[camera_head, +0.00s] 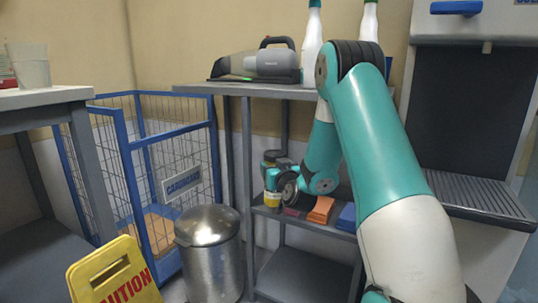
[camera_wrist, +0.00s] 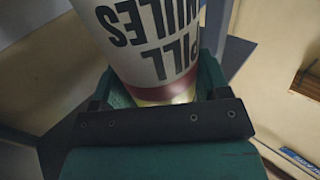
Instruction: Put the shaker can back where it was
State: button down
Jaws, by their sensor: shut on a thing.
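The shaker can is held in my gripper (camera_head: 272,179) at the left end of the rack's middle shelf (camera_head: 335,231). In the wrist view the can (camera_wrist: 150,42) is white with large black letters, a dark red band and a yellow part, and it fills the space between the green fingers (camera_wrist: 162,90). In the head view a yellow part (camera_head: 271,199) shows below the fingers and a dark top above them; the fingers hide its middle. It looks upright. I cannot tell whether its base touches the shelf.
An orange block (camera_head: 320,210) and a blue item (camera_head: 347,217) lie on the middle shelf to the right. A handheld vacuum (camera_head: 268,65) and spray bottles (camera_head: 312,40) stand on the top shelf. A steel bin (camera_head: 209,255), a blue wire cage (camera_head: 130,150) and a yellow caution sign (camera_head: 110,272) stand left.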

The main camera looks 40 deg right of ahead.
jog(key=w+d+f+p, duration=0.1)
jog(key=w+d+f, duration=0.2)
jog(key=w, duration=0.4)
jog(key=shift+d+f+p, duration=0.15)
jog(key=shift+f+p, duration=0.15)
jog(key=shift+p, duration=0.05)
jog(key=shift+c, duration=1.9)
grip_release()
jog(key=shift+s, duration=0.1)
